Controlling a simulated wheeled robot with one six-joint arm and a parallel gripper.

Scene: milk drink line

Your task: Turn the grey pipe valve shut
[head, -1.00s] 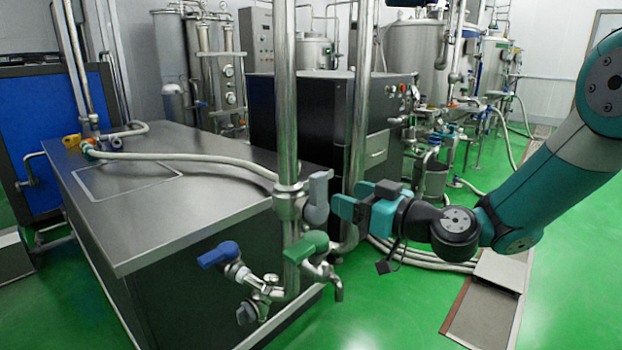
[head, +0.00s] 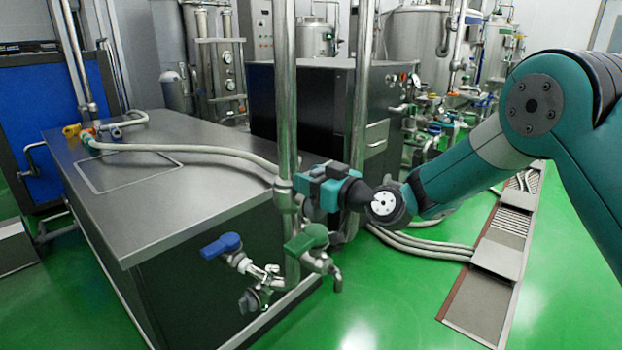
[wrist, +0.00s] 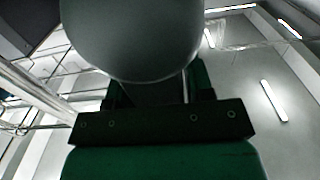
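The grey pipe valve sits on the upright steel pipe (head: 286,120). In the head view my gripper (head: 305,185) is right at it and hides nearly all of its handle. In the wrist view a large, smooth grey rounded shape, which looks like the valve handle (wrist: 130,38), fills the top middle close to the camera. Parts of my gripper's fingers show on both sides below it, set apart. The fingertips are hidden behind the grey shape, so I cannot tell whether they press on it.
Below, a green-handled valve (head: 306,238) and a blue-handled valve (head: 221,245) sit on the lower pipework. A steel counter (head: 150,215) stands to the left. A second upright pipe (head: 361,90) is close behind my gripper.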

